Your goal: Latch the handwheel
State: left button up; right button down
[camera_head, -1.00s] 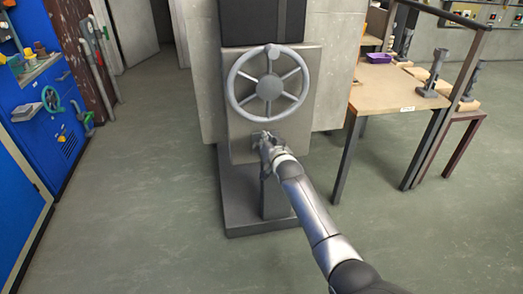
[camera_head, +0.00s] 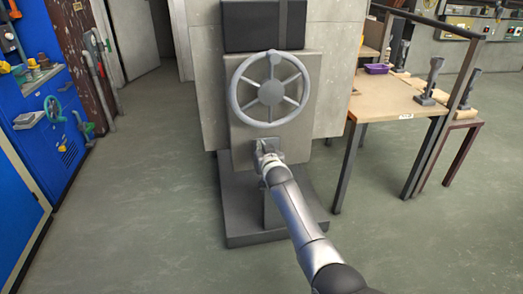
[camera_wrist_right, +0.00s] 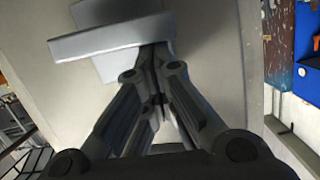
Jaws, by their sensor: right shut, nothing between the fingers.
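The grey handwheel (camera_head: 271,90) stands upright on the front of a grey box, with spokes, a round hub and a small knob at the top of its rim. Below it, a small grey latch (camera_head: 267,145) sits on the same face. In the right wrist view it shows as a pale flat bar (camera_wrist_right: 110,38) over a plate. My right gripper (camera_head: 264,151) is at the latch, below the wheel. In the wrist view my right gripper (camera_wrist_right: 155,50) has its fingers together and empty, tips at the bar's edge; I cannot tell if they touch. My left gripper is not in view.
The box's dark base (camera_head: 240,228) sticks out at floor level. A wooden table (camera_head: 385,98) with a purple tray (camera_head: 377,69) stands at right. A blue cabinet (camera_head: 45,120) stands at left. The floor between is clear.

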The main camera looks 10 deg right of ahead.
jog(key=shift+s+f, duration=0.15)
dwell(0.3)
jog(key=v, duration=1.1)
jog(key=shift+s+r, duration=0.2)
jog(key=shift+s, duration=0.15)
